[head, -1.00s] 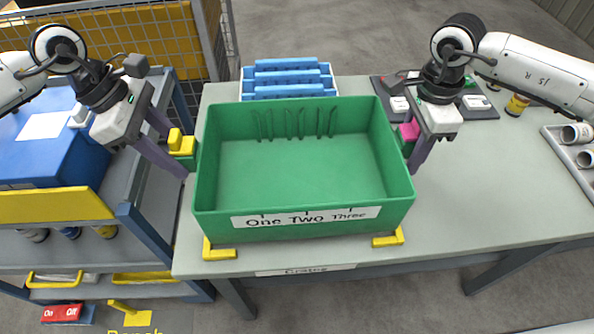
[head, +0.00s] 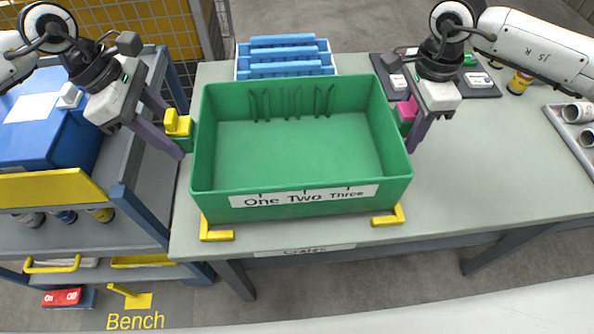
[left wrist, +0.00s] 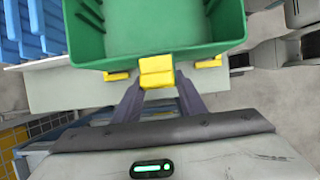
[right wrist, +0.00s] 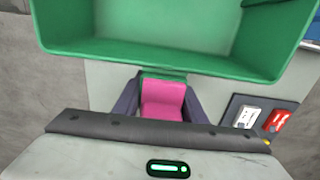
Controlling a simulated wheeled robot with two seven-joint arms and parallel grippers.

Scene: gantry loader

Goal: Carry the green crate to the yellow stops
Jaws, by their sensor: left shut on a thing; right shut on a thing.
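The green crate (head: 300,205), with "One Two Three" on its front, is empty and roughly level over the bench. My left gripper (head: 180,136) is shut on its yellow left handle (head: 178,122), which also shows in the left wrist view (left wrist: 157,72). My right gripper (head: 411,125) is shut on its magenta right handle (head: 406,108), seen between the fingers in the right wrist view (right wrist: 163,100). The left yellow stop (head: 216,235) and right yellow stop (head: 391,217) show at the crate's front corners. I cannot tell whether the crate touches the bench or the stops.
A white rack of blue pieces (head: 287,57) stands right behind the crate. A dark tray (head: 478,84) lies behind my right gripper. A grey tray of cups (head: 578,125) is at the far right. The bench (head: 490,170) is clear right of the crate. A trolley with a blue box (head: 45,125) stands left.

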